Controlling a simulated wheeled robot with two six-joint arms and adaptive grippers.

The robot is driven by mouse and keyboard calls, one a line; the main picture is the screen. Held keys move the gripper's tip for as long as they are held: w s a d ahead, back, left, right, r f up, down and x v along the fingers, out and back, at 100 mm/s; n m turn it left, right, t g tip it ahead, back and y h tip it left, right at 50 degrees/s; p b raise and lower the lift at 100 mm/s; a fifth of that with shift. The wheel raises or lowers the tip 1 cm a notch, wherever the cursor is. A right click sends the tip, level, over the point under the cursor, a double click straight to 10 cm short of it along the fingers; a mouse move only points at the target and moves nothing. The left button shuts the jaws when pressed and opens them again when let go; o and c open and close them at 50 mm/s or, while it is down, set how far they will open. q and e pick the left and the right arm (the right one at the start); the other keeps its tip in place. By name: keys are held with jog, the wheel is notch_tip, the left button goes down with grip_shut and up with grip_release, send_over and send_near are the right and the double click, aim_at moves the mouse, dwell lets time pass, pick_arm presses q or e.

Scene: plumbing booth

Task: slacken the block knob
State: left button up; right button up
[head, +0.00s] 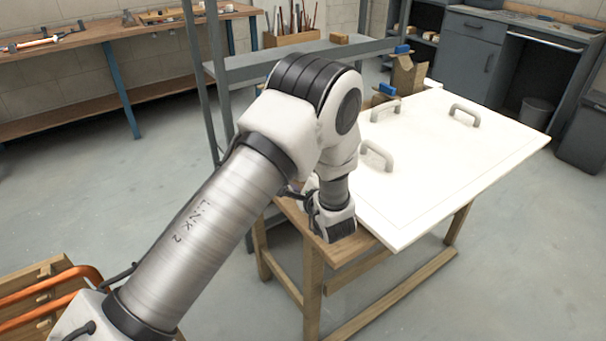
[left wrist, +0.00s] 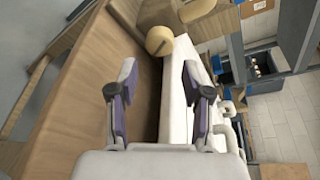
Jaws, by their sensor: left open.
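A pale round wooden knob (left wrist: 160,41) shows in the left wrist view, in front of a brown wooden block (left wrist: 160,13). My left gripper (left wrist: 159,78) is open and empty. Its two fingers are spread below the knob in that picture, with the knob beyond the gap between their tips and apart from them. In the head view, my left wrist end (head: 334,222) is over the near left end of the wooden bench, and its fingers are hidden. I cannot make out the knob in the head view. My right gripper is not in view.
A white panel (head: 430,175) with grey handles (head: 464,115) lies on the wooden bench (head: 312,275), close to my left gripper. Blue-topped clamps (head: 387,90) stand at its far edge. A grey shelf frame (head: 300,62) rises behind. The floor at right front is clear.

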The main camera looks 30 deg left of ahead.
pick_arm(q)
jog(key=x, duration=0.5)
jog(key=shift+a, duration=0.4)
jog(key=shift+w+f, duration=0.15)
jog(key=shift+w, duration=0.05)
jog(key=shift+s, duration=0.1)
jog(key=c, duration=0.9)
jog(key=shift+o, duration=0.2)
jog(key=shift+n, duration=0.3)
jog(key=shift+n+t, duration=0.6)
jog(key=shift+n, duration=0.4)
jog(key=shift+n+t+y, duration=0.4)
jog(key=shift+n, duration=1.2)
